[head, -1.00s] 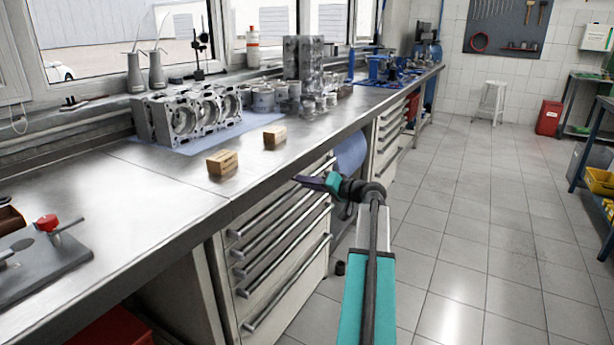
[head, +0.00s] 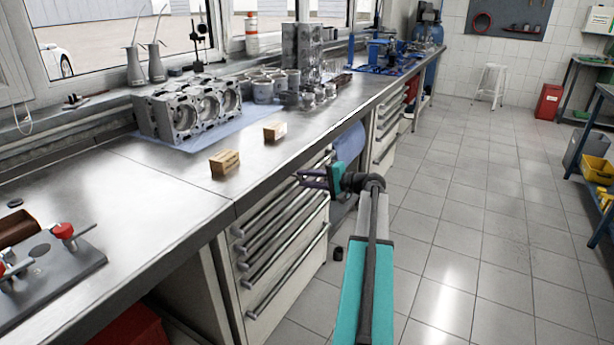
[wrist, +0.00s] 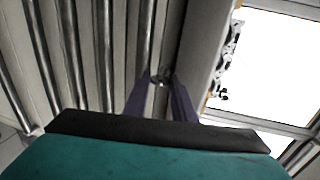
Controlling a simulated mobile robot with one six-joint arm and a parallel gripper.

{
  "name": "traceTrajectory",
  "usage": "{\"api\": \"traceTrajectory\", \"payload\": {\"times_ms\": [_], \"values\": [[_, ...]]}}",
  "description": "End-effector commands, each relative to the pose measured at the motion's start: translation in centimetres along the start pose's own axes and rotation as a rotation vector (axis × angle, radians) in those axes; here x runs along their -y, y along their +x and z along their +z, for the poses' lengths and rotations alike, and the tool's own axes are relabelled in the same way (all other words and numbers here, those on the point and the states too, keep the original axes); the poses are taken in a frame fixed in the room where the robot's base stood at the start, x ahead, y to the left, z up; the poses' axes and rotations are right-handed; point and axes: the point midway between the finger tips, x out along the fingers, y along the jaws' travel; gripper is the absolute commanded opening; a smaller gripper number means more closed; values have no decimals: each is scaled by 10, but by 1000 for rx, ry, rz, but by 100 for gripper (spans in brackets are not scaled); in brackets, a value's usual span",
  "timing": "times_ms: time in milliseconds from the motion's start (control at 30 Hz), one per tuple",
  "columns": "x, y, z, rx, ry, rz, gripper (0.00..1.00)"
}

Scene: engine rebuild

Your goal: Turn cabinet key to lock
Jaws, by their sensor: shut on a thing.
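The drawer cabinet (head: 285,290) stands under the bench, with several long bar handles on its front. My gripper (head: 303,178) is at the cabinet's upper front, just below the bench edge. In the wrist view, my two dark purple fingers (wrist: 162,80) close on a small metallic piece at the cabinet face, which looks like the cabinet key (wrist: 160,79). The key is mostly hidden between the fingertips. In that view the drawer handles (wrist: 107,55) run nearly upright, so the wrist is rolled. How far the key is turned cannot be told.
The steel bench top (head: 130,210) overhangs just above my gripper. A blue roll (head: 349,142) hangs beyond the cabinet. The tiled floor (head: 460,220) to the right is clear.

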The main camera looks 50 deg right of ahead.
Motion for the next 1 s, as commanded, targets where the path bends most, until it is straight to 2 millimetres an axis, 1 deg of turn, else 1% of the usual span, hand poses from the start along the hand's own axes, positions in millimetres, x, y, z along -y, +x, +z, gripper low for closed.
{"api": "traceTrajectory", "payload": {"times_ms": [400,433,500,533,833,1000], "values": [[0,-1,-1,0,8,0,1],[0,-1,-1,-1,8,0,29],[0,0,-1,0,8,0,41],[0,0,-1,0,8,0,42],[0,0,0,1,7,0,42],[0,-7,0,0,7,0,42]]}}
